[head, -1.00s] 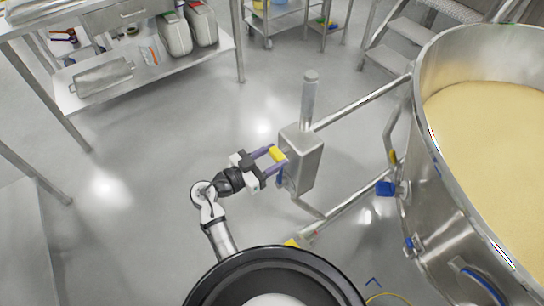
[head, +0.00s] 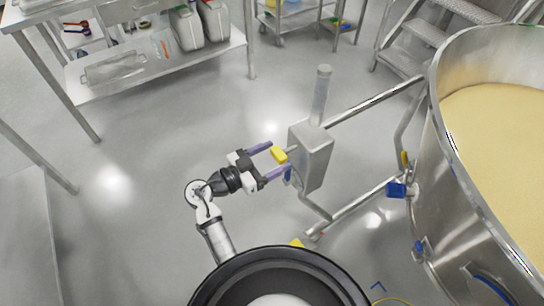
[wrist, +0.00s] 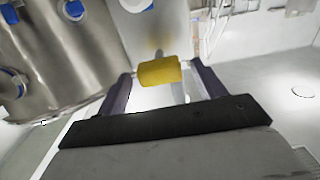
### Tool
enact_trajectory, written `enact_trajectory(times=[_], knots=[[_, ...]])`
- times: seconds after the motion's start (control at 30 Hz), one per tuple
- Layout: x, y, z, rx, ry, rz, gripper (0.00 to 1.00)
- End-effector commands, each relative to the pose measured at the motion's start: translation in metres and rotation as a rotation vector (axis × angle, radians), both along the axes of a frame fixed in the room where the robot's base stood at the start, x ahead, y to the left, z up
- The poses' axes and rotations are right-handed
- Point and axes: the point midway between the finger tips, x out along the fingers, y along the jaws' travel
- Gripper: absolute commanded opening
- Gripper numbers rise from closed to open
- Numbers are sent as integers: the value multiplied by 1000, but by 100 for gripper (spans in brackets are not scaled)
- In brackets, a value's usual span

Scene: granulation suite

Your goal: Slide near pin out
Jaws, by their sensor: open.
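The near pin's yellow handle (head: 279,155) stands at the left side of a grey metal block (head: 313,158), with a small gap between handle and block. A short bit of shaft seems to bridge that gap. My gripper (head: 281,156) is open, one purple finger on each side of the handle. How far the shaft reaches into the block is hidden.
Metal bars join the block to a large steel bowl (head: 437,185) of pale powder at the right. The bowl has blue fittings (head: 396,190). Another yellow piece (head: 297,243) is low, near my base. A steel bench (head: 160,62) stands upper left. The floor left of the block is clear.

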Motion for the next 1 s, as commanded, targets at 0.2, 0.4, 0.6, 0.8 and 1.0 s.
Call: enact_trajectory(times=[0.2, 0.4, 0.6, 0.8, 1.0], knots=[[-1, 2, -1, 0, 0, 0, 69], [-18, 27, -3, 2, -2, 5, 69], [-46, 65, -3, 2, -2, 6, 69], [-69, 95, -2, 1, -2, 3, 69], [-80, 110, -1, 1, -1, 1, 69]])
